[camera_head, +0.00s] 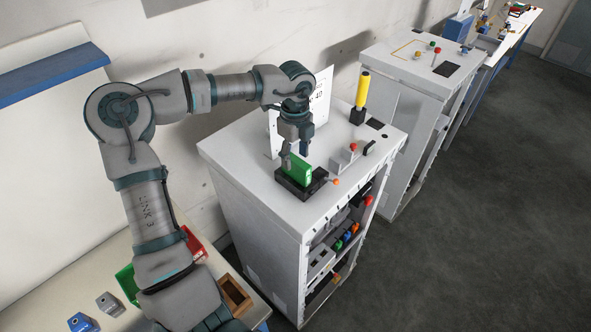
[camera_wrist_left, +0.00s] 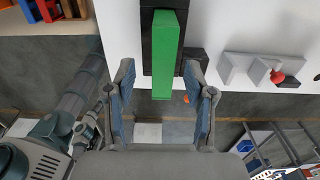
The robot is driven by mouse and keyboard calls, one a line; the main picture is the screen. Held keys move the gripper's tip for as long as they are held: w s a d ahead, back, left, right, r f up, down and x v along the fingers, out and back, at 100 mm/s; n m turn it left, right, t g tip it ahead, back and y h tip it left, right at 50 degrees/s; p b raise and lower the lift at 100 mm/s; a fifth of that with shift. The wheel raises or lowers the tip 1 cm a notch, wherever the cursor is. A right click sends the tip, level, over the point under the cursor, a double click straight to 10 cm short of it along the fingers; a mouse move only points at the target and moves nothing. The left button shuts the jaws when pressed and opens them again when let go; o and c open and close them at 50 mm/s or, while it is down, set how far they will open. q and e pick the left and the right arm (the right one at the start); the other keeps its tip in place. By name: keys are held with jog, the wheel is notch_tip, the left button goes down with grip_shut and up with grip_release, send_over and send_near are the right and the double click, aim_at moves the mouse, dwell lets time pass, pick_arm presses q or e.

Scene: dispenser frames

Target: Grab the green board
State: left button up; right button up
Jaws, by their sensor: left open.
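The green board (camera_head: 301,168) stands upright in a black holder (camera_head: 290,189) on top of the white cabinet. It also shows in the wrist view as a long green block (camera_wrist_left: 165,55) over the black holder (camera_wrist_left: 147,60). My left gripper (camera_head: 296,155) points down right at the board in the head view, covering part of it. In the wrist view the left gripper (camera_wrist_left: 160,78) is open, with one blue-padded finger on each side of the board's near end. Whether the fingers touch the board is hard to tell. My right gripper is not in view.
A grey bracket with a red knob (camera_head: 353,147) and a yellow-handled tool (camera_head: 362,90) stand on the cabinet (camera_head: 240,150). A white sign (camera_head: 323,92) rises behind the arm. A second cabinet (camera_head: 390,50) stands farther back. Bins and small parts lie on the table at lower left.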

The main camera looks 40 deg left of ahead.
aim_at(296, 167)
pick_arm(q)
jog(key=shift+f, duration=0.25)
jog(key=f, duration=0.1)
jog(key=f+p, duration=0.1)
jog(key=f, duration=0.1)
jog(key=f+p, duration=0.1)
jog(key=shift+w+d+f, duration=0.1)
jog(key=shift+w+f, duration=0.05)
jog(key=shift+w, duration=0.1)
jog(key=shift+f, duration=0.25)
jog(key=shift+a, duration=0.2)
jog(key=c, duration=0.3)
grip_shut()
